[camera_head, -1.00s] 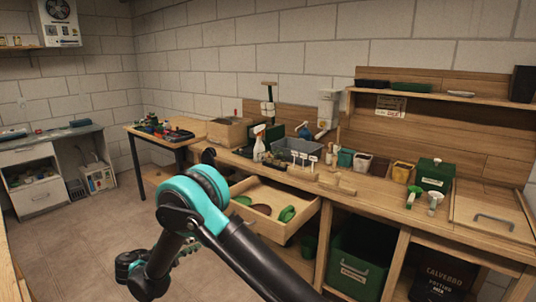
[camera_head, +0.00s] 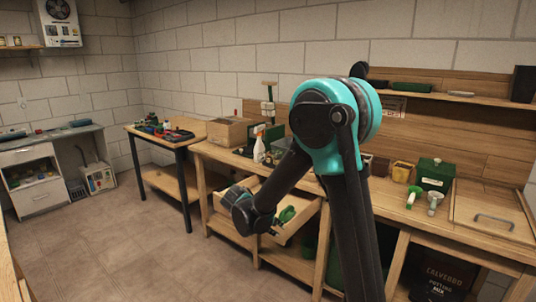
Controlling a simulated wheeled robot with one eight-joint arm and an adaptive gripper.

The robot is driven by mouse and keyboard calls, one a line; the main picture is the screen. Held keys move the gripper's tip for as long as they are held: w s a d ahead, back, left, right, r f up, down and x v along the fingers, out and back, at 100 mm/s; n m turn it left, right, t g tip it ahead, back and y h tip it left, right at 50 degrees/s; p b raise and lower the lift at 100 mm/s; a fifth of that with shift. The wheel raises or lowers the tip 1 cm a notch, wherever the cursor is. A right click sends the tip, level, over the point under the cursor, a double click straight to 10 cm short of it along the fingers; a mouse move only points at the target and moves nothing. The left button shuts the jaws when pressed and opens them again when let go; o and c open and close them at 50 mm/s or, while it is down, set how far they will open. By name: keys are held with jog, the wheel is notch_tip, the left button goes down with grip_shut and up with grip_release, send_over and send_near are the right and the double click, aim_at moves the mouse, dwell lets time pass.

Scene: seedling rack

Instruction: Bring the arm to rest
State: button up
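My arm rises from the bottom right of the view, bends at a large teal and black joint, and comes down to the left. Its dark wrist end, with my gripper (camera_head: 266,221), is in front of the open wooden drawer (camera_head: 301,222). The fingers are small and dark against the drawer, so I cannot see whether they are open or whether they hold anything. A green item (camera_head: 287,214) lies in the drawer beside the wrist. My arm hides part of the drawer and the middle of the bench.
The wooden bench (camera_head: 408,224) runs along the wall, with a spray bottle (camera_head: 259,149), a cardboard box (camera_head: 229,131), a yellow pot (camera_head: 402,172) and a green box (camera_head: 434,174) on it. A shelf (camera_head: 450,98) is above. The floor (camera_head: 130,250) at left is clear.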

jog(key=s+d+m+g+y, duration=0.2)
jog(key=s+d+m+y, duration=0.1)
jog(key=s+d, duration=0.9)
jog(key=s+d+f+m+y, duration=0.1)
jog(key=s+d+m, duration=0.1)
jog(key=s, duration=0.3)
jog(key=s+d+f+m+t+y, duration=0.1)
jog(key=s+d+f+m+y, duration=0.1)
jog(key=s, duration=0.4)
jog(key=shift+y, duration=0.3)
